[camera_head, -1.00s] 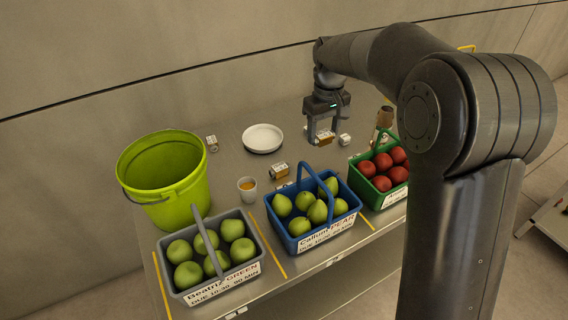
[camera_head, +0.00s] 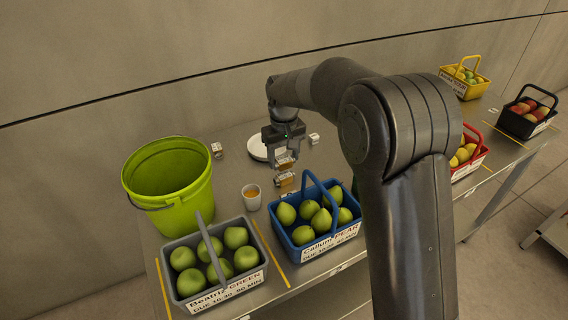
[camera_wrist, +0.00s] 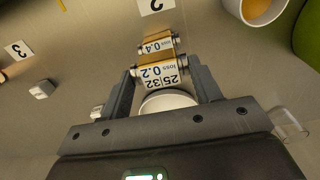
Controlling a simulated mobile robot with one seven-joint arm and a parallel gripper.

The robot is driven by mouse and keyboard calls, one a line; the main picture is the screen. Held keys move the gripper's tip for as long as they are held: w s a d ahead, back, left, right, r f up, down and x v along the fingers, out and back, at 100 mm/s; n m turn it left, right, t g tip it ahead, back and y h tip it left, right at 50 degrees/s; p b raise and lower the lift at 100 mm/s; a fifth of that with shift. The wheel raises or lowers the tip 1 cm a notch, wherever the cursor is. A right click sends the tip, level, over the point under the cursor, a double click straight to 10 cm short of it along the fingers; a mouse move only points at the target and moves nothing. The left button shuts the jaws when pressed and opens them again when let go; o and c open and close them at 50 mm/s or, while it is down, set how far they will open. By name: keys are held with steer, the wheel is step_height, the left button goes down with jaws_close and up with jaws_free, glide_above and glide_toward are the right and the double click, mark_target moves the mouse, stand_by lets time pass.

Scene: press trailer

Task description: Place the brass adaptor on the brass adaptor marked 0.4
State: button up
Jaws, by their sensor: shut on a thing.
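My gripper (camera_head: 284,158) is shut on a brass adaptor (camera_head: 286,163) with steel ends. In the wrist view this held adaptor (camera_wrist: 160,72) lies across between the fingertips, with its label reading 25/32 and loss 0.2 upside down. The other brass adaptor, marked 0.4, (camera_wrist: 158,46) is just beyond it in the wrist view, partly covered by the held one. In the head view the 0.4 adaptor (camera_head: 286,180) rests on the table directly below the held one. The held one looks raised above it; the exact gap is hard to tell.
A white dish (camera_head: 257,147) is behind my gripper. A cup (camera_head: 251,197) stands to the left and a blue basket of pears (camera_head: 312,230) in front, its handle near the adaptors. A green bucket (camera_head: 168,185) and grey apple basket (camera_head: 215,262) stand left.

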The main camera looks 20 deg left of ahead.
mark_target(284, 159)
steer(key=shift+f, duration=1.5)
steer(key=o, duration=1)
steer(key=shift+f, duration=0.15)
steer(key=shift+o, duration=0.2)
step_height(284, 159, up, 11)
steer(key=shift+r, duration=0.65)
steer(key=shift+d, duration=0.15)
